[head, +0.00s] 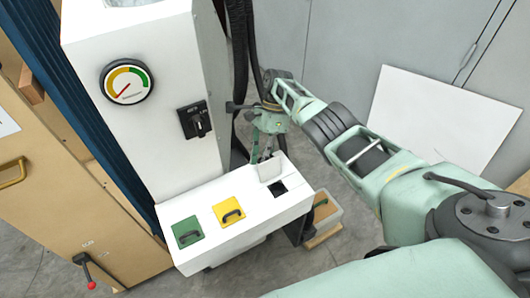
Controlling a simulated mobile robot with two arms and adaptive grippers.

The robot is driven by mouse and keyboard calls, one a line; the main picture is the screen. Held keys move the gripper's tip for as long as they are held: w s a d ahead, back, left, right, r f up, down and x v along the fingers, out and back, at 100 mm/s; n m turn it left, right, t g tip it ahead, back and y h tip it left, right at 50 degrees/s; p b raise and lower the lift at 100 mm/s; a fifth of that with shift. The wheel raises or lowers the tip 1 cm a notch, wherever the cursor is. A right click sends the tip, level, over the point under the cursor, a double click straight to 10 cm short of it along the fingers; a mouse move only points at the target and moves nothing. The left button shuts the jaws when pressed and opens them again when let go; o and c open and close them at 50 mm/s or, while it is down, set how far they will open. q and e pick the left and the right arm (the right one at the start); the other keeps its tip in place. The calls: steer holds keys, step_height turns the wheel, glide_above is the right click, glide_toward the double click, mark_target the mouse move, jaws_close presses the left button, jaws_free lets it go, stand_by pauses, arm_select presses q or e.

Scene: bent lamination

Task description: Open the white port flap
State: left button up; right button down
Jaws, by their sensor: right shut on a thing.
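The white port flap (270,169) is a small pale plate on the top of the low white box, at its right end. It stands tilted up beside a dark square port opening (279,189), part of which is uncovered. My right gripper (262,158) comes in from the upper right and is shut on the flap at its far edge. The exact finger contact is too small to see clearly. My left gripper is not in view.
The white box carries a green flap (187,232) and a yellow flap (229,211), each with a dark handle. A tall white cabinet with a gauge (127,81) and a black switch (196,120) stands behind. A white panel (440,115) leans against grey doors.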

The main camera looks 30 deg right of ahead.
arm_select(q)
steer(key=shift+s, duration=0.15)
arm_select(e)
steer(key=shift+s+f, duration=0.1)
steer(key=shift+s, duration=0.05)
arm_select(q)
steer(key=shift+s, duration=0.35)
arm_select(e)
steer(key=c, duration=2.2)
jaws_free()
steer(key=shift+r, duration=0.4)
step_height(320, 180, up, 8)
steer(key=shift+r, duration=0.25)
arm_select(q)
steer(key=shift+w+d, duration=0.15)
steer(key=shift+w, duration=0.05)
arm_select(e)
steer(key=shift+d+r, duration=0.1)
steer(key=shift+r, duration=0.25)
steer(key=shift+r, duration=0.1)
